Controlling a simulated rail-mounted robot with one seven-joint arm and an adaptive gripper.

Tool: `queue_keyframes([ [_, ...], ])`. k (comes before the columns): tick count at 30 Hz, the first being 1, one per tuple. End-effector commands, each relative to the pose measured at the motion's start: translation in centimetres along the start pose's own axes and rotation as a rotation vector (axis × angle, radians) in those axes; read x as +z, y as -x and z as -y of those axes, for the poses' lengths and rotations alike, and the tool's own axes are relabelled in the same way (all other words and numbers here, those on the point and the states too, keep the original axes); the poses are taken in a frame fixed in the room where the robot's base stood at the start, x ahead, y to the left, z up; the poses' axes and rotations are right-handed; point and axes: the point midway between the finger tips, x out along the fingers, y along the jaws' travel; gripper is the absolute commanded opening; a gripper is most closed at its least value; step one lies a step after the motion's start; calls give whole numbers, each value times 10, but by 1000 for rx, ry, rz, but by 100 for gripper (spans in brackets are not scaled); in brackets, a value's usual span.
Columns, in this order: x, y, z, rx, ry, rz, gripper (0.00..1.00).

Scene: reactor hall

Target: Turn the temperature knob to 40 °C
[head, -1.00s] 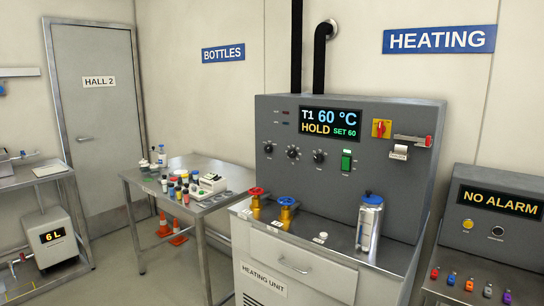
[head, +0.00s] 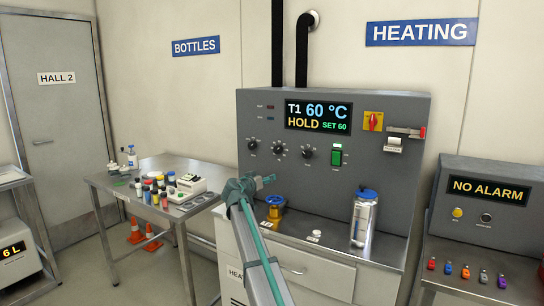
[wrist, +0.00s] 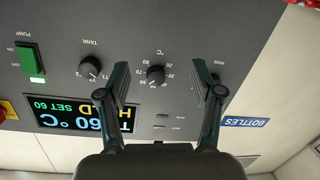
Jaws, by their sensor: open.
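The display (head: 318,115) reads T1 60 °C, HOLD, SET 60. My gripper (head: 264,180) is open and empty, in front of the panel and below the knobs in the head view. The knob's exact pointer direction is too small to read surely.
The tank knob (wrist: 90,67) is beside the temperature knob; another knob (wrist: 217,86) is partly behind my finger. A bottle table (head: 150,207) is at left.

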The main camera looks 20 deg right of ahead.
Motion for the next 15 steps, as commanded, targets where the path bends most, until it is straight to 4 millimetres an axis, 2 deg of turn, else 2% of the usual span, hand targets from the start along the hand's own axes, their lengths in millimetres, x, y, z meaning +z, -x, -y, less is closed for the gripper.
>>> queue_keyframes([
  [1, -32, -8, 0, 10, -17, -44, 66],
  [3, -59, -10, -4, 22, -34, -90, 66],
  [6, -80, -11, -8, 29, -46, -126, 66],
  [11, -87, -17, -10, 32, -49, -137, 66],
  [15, -89, -32, -10, 33, -49, -134, 66],
])
